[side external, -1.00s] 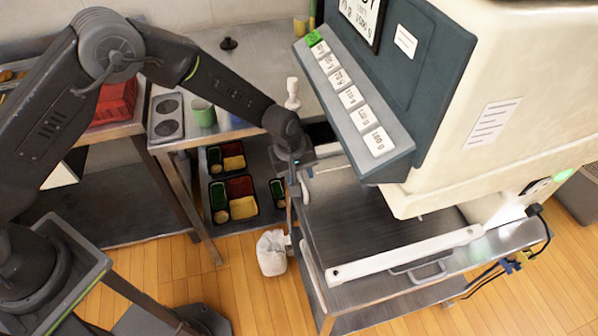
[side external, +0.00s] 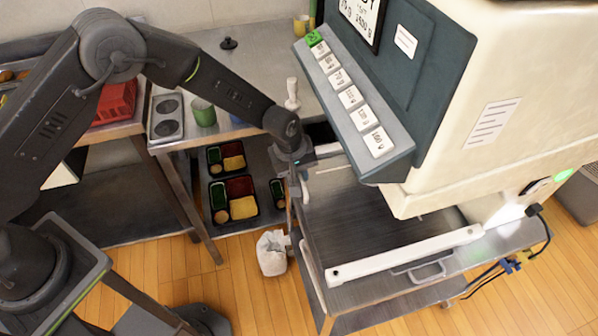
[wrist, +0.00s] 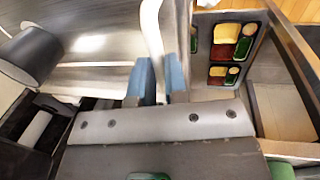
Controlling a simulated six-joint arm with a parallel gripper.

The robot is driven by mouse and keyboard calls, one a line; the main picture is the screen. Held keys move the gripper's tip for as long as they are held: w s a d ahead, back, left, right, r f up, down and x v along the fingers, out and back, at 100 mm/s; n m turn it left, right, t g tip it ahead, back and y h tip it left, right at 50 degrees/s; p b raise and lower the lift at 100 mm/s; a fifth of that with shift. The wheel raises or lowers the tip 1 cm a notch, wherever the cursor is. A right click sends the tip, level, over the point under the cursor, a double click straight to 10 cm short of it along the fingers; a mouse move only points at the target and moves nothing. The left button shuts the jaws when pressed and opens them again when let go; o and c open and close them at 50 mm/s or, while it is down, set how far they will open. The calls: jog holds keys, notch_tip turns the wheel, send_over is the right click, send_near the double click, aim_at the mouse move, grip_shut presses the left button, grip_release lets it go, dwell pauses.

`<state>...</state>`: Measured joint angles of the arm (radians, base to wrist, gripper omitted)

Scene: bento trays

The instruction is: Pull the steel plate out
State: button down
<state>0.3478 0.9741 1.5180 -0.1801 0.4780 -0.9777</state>
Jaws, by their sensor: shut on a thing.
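The steel plate (side external: 375,225) is a flat, dark grey brushed sheet lying low under the cream machine, with a white bar along its front side. In the wrist view the brushed metal surface (wrist: 100,45) fills the upper left. My gripper (side external: 300,172) is at the plate's back left corner, beside the machine. In the wrist view, my gripper's blue fingertips (wrist: 160,80) are shut on a pale curved bar (wrist: 152,25) at the metal's edge. The exact contact is partly hidden by the fingers. The plate's far right part is hidden under the machine.
The cream machine (side external: 500,90) with a row of buttons overhangs the plate. Several filled bento trays (side external: 233,198) lie on a low shelf to the left. A white bag (side external: 272,252) stands on the floor. A white bottle (side external: 291,93) and green cup (side external: 204,112) stand on counters.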

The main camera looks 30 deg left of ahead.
jog(key=s+a, duration=0.7)
dwell(0.3)
jog(key=c, duration=1.1)
grip_release()
jog(key=shift+c, duration=0.2)
notch_tip(320, 180, up, 14)
jog(key=s+a, duration=0.2)
jog(key=shift+f, duration=0.2)
